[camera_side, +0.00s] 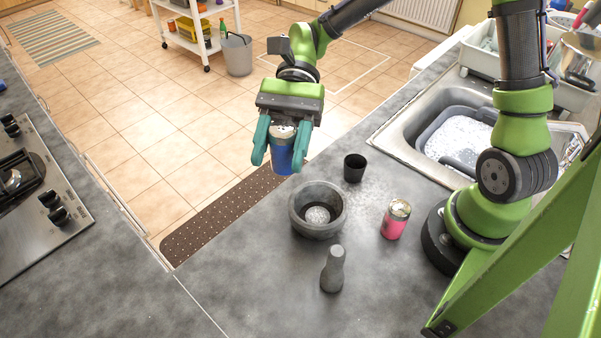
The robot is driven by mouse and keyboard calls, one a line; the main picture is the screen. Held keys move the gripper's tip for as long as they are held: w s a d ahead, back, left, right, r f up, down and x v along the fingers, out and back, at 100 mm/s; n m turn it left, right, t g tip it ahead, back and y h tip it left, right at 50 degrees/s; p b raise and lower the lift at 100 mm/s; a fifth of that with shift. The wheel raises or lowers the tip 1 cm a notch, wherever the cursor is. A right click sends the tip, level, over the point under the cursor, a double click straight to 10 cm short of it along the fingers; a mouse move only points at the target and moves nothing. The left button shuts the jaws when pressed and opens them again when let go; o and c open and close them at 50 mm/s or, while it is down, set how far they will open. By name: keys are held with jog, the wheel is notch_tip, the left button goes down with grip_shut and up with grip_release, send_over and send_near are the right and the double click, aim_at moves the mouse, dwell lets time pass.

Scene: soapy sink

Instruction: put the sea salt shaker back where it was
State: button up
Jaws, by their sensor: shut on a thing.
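My gripper (279,157) is shut on a blue shaker (283,161) with a metallic top. The shaker is held upright, up in the air, and shows in front of the floor and the counter's far edge. A pink shaker (393,222) with a metallic top stands on the grey counter (265,290), right of the stone bowl. No label is readable on either one, so I cannot tell from print which is sea salt.
A grey stone bowl (301,219) stands mid-counter, with a black cup (354,171) behind it and a grey pestle-like object (332,272) in front. A sink with a soapy basin (424,139) is at right, a stove (70,228) at left. The front-left counter is clear.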

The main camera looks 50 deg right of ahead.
jog(key=s+a+f, duration=0.2)
jog(key=a+f, duration=0.4)
jog(key=a, duration=0.3)
jog(key=shift+m+t, duration=0.4)
jog(key=f, duration=1.1)
jog(key=shift+w+a, duration=0.1)
jog(key=shift+w, duration=0.2)
jog(key=shift+f, duration=0.15)
jog(key=o, duration=1.1)
jog(key=shift+o, duration=0.2)
